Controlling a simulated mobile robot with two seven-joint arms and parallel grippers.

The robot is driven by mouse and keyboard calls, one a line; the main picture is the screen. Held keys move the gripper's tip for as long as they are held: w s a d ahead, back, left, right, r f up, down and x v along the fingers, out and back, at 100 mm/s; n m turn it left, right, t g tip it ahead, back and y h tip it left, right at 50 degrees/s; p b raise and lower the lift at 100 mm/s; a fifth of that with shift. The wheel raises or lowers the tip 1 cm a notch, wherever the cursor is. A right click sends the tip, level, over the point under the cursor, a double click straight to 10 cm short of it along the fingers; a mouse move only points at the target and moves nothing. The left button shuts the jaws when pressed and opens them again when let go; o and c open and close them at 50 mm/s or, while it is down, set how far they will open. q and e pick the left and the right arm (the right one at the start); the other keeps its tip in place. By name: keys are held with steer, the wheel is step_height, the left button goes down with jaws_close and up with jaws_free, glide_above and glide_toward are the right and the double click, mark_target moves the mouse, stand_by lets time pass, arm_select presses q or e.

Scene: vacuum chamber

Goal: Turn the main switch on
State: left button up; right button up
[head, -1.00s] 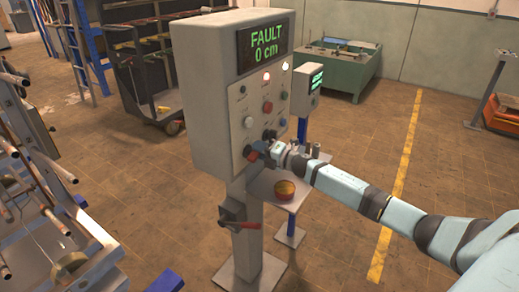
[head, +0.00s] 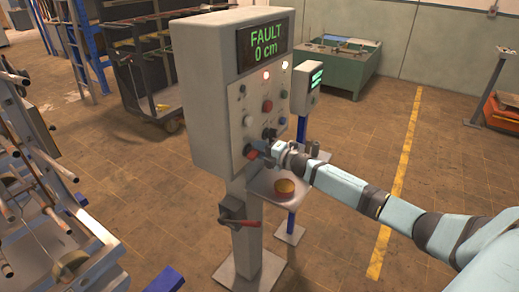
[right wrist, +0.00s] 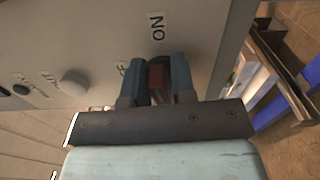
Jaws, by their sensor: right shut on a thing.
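The grey control cabinet (head: 205,95) stands on a post, and its display reads "FAULT 0 cm". My right gripper (head: 257,151) is at the lower front of the cabinet. In the right wrist view its two blue fingers stand on either side of a red switch knob (right wrist: 157,78), shut on it. Another label beside the knob is partly hidden by a finger; only an "F" shows. In the head view the gripper covers most of the knob. My left gripper is not in view.
A grey box with a red lever (head: 240,222) is on the post below the cabinet. A small table (head: 262,187) behind carries a round red-and-yellow object (head: 285,189). A metal rack (head: 60,235) stands at the left.

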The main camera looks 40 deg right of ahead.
steer(key=shift+s+a+f+m, duration=0.1)
steer(key=shift+a+f+m, duration=0.15)
steer(key=shift+f+m, duration=0.2)
stand_by(2.3)
steer(key=o, duration=0.8)
steer(key=shift+r, duration=0.2)
steer(key=shift+d, duration=0.1)
steer(key=shift+s+d, duration=0.1)
steer(key=shift+s, duration=0.1)
steer(key=shift+b+v, duration=1.35)
steer(key=shift+v, duration=5.3)
